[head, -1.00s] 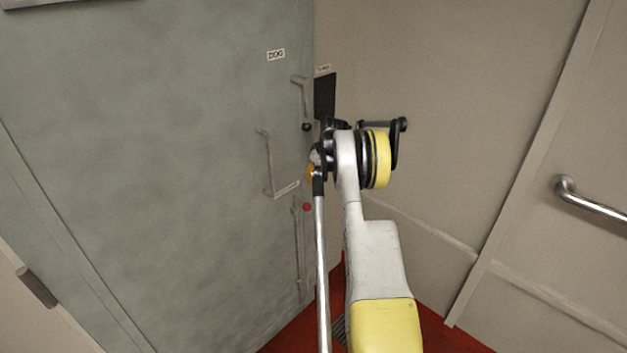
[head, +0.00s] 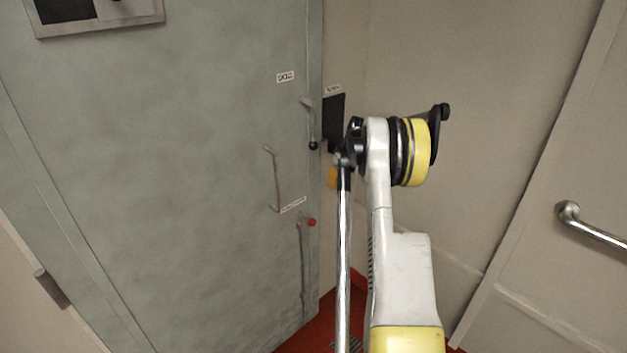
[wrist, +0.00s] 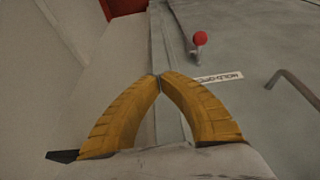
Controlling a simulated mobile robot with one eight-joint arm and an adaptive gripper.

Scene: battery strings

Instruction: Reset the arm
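My arm rises from the bottom of the head view, with its white and yellow links bent at a joint in front of the corner beside the grey door (head: 190,170). My gripper (wrist: 160,77) shows in the wrist view with its two yellow fingers meeting at the tips and nothing visible between them. In the head view only a small yellow-orange part of it shows, left of the joint; the rest is hidden behind the arm.
The door carries a handle (head: 273,178), a lever with a black knob (head: 312,125) and a red-knobbed rod (head: 311,222). A black plate (head: 334,120) is beside its edge. A metal rail (head: 592,228) is on the right wall. Red floor (head: 318,318) shows below.

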